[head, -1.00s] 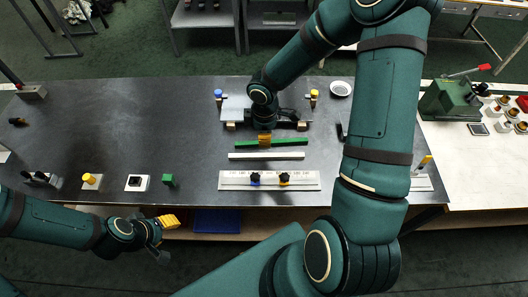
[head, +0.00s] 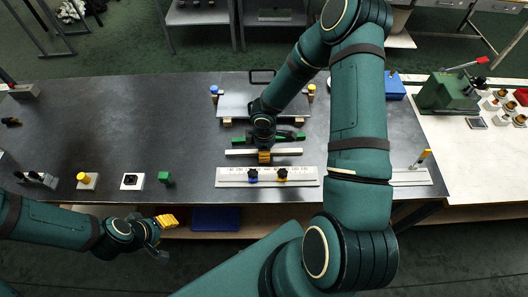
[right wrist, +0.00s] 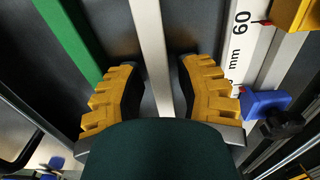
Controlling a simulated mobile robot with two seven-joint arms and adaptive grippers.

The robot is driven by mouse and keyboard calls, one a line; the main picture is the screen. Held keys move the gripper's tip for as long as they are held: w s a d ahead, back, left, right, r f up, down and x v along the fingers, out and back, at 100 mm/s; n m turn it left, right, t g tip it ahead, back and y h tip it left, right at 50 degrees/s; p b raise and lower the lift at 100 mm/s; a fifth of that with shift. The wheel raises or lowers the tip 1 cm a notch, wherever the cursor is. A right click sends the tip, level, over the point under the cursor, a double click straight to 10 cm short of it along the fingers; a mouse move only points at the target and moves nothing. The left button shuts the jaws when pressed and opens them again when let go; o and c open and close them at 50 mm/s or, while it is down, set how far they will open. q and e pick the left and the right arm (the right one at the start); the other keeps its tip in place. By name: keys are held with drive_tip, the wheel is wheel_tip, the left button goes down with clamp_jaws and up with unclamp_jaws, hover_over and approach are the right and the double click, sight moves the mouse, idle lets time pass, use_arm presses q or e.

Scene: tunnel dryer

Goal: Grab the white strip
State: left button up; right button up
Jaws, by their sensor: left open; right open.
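The white strip (head: 290,151) lies on the dark table, between a green strip (head: 236,140) and a white ruler plate. My right gripper (head: 265,157) is over the middle of the white strip and hides part of it. In the right wrist view the white strip (right wrist: 150,50) runs between the two yellow fingers of the right gripper (right wrist: 157,85), with a gap on each side. Whether the fingertips reach down to table level cannot be told. My left gripper (head: 167,221) is open and empty at the table's front edge, far left of the strip.
The ruler plate (head: 230,175) with two black knobs lies just in front of the strip. A metal plate (head: 235,104) with blue and yellow posts is behind. A green block (head: 165,177) and switch boxes stand left.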

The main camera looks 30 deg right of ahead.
clamp_jaws()
drive_tip(key=shift+r, duration=0.1)
